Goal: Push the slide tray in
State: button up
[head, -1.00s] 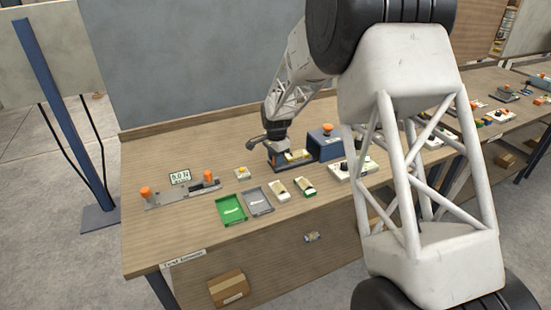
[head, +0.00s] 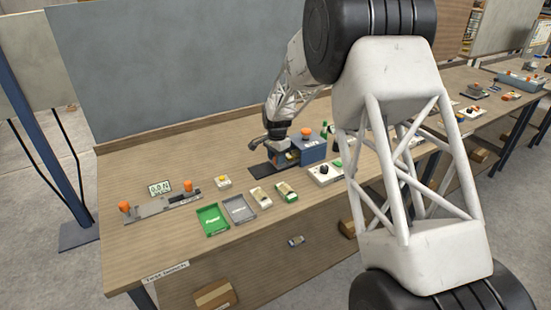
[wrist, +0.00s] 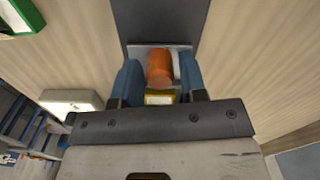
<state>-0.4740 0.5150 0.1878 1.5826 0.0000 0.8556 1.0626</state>
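The blue housing (head: 312,152) with an orange button (head: 306,131) on top stands at the back of the bench. A dark base strip (head: 262,169) runs out from its left side. The slide tray is mostly hidden by my gripper and the housing; a small yellowish piece (head: 292,156) shows at the opening. My gripper (wrist: 160,72) is low over the strip, close against the housing's left side. In the wrist view, an orange knob (wrist: 159,68) stands between its blue fingers, with a yellow piece (wrist: 159,98) behind. I cannot tell whether the fingers press on the knob.
A green tray (head: 212,219), a grey tray (head: 240,208) and two small blocks lie in front of the housing. A grey fixture with orange knobs (head: 160,206) is at the left. A white control box (head: 325,171) sits right of the blocks.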

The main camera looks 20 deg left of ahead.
jog(key=shift+o, duration=1.1)
jog(key=shift+r, duration=3.9)
jog(key=shift+r+m, duration=0.2)
jog(key=shift+m, duration=0.9)
jog(key=shift+r+m, duration=0.15)
jog(key=shift+m, duration=0.95)
jog(key=shift+f, duration=0.15)
jog(key=shift+f, duration=3.75)
jog(key=shift+c, duration=0.2)
